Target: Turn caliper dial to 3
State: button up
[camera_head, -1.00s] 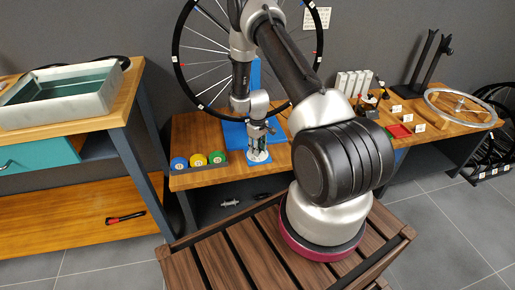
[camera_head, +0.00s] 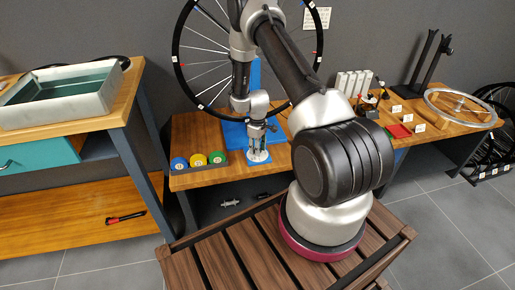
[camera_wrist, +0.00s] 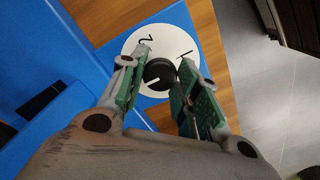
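The caliper dial is a white disc (camera_wrist: 174,45) with black numerals on a blue base; a "2" shows at its upper left and what looks like a "1" at its upper right. At its centre is a round black knob (camera_wrist: 159,73) with a pale mark on its lower left. My gripper (camera_wrist: 164,62) has one finger on each side of the knob, very close to it; whether both touch is unclear. The fingers hide the disc's lower parts. In the head view my gripper (camera_head: 257,148) points down at the small white disc (camera_head: 259,157) on the bench.
Blue, yellow and green round items (camera_head: 198,160) sit left of the dial on the wooden bench (camera_head: 222,178). A blue stand (camera_wrist: 52,62) rises close to the left of my gripper. A wheel (camera_head: 178,62) hangs behind my arm.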

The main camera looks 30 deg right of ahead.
jog(key=o, duration=0.5)
notch_tip(320, 180, up, 12)
jog(key=shift+r, duration=0.1)
dwell(0.6)
